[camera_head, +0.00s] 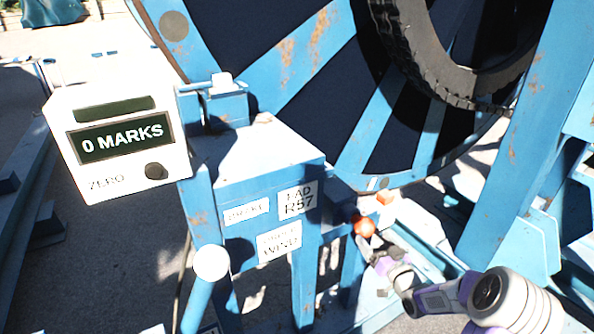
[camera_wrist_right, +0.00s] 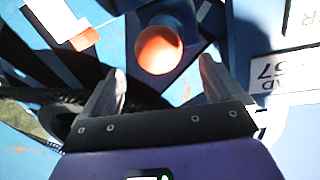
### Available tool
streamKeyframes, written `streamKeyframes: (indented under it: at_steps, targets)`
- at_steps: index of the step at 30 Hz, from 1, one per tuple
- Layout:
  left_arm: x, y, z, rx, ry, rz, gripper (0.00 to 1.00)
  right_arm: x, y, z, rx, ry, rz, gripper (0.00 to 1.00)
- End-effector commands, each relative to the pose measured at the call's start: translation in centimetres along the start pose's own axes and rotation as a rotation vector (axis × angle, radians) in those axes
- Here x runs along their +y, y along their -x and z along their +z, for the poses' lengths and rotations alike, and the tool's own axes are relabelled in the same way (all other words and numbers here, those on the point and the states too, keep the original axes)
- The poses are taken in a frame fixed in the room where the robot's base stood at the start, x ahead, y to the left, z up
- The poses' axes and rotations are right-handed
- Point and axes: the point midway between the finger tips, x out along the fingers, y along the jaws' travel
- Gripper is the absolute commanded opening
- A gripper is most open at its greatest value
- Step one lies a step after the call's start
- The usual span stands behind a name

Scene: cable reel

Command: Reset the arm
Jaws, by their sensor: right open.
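My right arm comes in from the lower right in the head view. My right gripper (camera_head: 374,249) is beside an orange round knob (camera_head: 364,227) low on the blue reel stand. In the right wrist view, the gripper (camera_wrist_right: 162,75) is open, with one finger on each side below the orange knob (camera_wrist_right: 158,49). The knob sits just beyond the fingertips, and nothing is held; I cannot tell whether a finger touches it. My left gripper is not in view.
A large blue cable reel (camera_head: 300,62) with a black tyre (camera_head: 412,45) stands behind. A white counter box (camera_head: 118,140) reads "0 MARKS" and "ZERO". A blue post with labels (camera_head: 265,190) is left of my gripper. A white ball-ended lever (camera_head: 210,263) stands in front.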

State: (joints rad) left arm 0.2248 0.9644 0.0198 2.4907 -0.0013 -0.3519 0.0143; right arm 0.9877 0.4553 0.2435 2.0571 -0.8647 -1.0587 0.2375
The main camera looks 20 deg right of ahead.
Motion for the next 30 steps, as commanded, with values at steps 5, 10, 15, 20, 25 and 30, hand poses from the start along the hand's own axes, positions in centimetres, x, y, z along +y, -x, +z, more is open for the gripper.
streamKeyframes:
  at_steps: [5,10,15,20,25,30]
  targets:
    - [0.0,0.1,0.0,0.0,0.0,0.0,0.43,-0.7,-0.3,1.3,-0.031,-0.024,0.001,0.93]
    - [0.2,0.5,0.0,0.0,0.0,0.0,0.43,-5.1,-0.8,8.5,-0.223,-0.142,0.012,0.93]
    - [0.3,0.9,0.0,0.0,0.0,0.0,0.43,-12.6,1.7,18.8,-0.556,-0.262,0.015,0.93]
    - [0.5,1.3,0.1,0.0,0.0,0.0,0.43,-19.7,7.9,26.8,-0.902,-0.317,0.005,0.93]
    - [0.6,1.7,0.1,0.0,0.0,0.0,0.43,-25.4,16.7,32.0,-1.252,-0.316,0.0,0.93]
    - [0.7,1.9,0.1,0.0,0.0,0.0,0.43,-27.9,23.4,33.9,-1.481,-0.289,0.008,0.93]
